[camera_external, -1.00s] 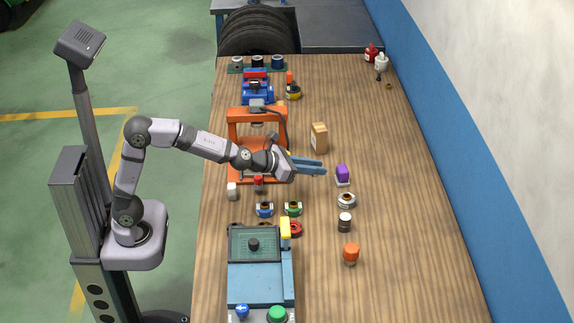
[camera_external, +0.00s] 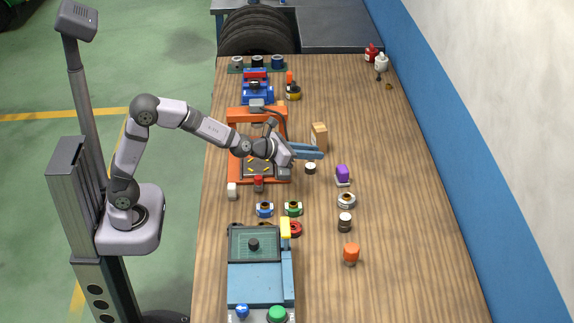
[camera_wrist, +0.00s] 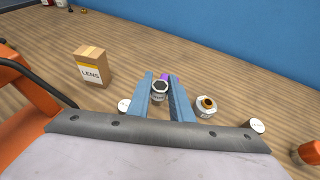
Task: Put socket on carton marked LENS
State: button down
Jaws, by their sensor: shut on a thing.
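My gripper (camera_wrist: 161,97) is shut on the socket (camera_wrist: 160,88), a grey metallic piece with a dark many-sided opening, held between the blue fingertips in the wrist view. In the external view, my gripper (camera_external: 318,153) is above the table and the socket cannot be made out. The tan carton marked LENS (camera_wrist: 92,70) stands upright to the left of the fingers and farther out in the wrist view. In the external view, the carton (camera_external: 320,134) is just behind the fingertips, which overlap its lower part. Its top looks bare.
A dark white-topped jar (camera_external: 310,168) stands near my fingers. An orange frame (camera_external: 235,116) stands left of the carton.

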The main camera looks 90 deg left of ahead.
jog(key=w+a+r+n+y+p, duration=0.1)
jog(key=a+y+p, duration=0.1)
jog(key=a+p, duration=0.55)
notch_tip(320, 180, up, 9)
jog(key=n+g+y+p, duration=0.3)
jog(key=n+g+p, duration=0.1)
send_over(320, 127)
jog(key=shift+a+f, duration=0.1)
jog(key=shift+f, duration=5)
jog(key=shift+f+b, duration=0.25)
jog(key=shift+b, duration=0.1)
jog(key=c, duration=1.6)
grip_release()
jog(key=shift+r+p, duration=0.2)
jog(key=shift+p, duration=0.1)
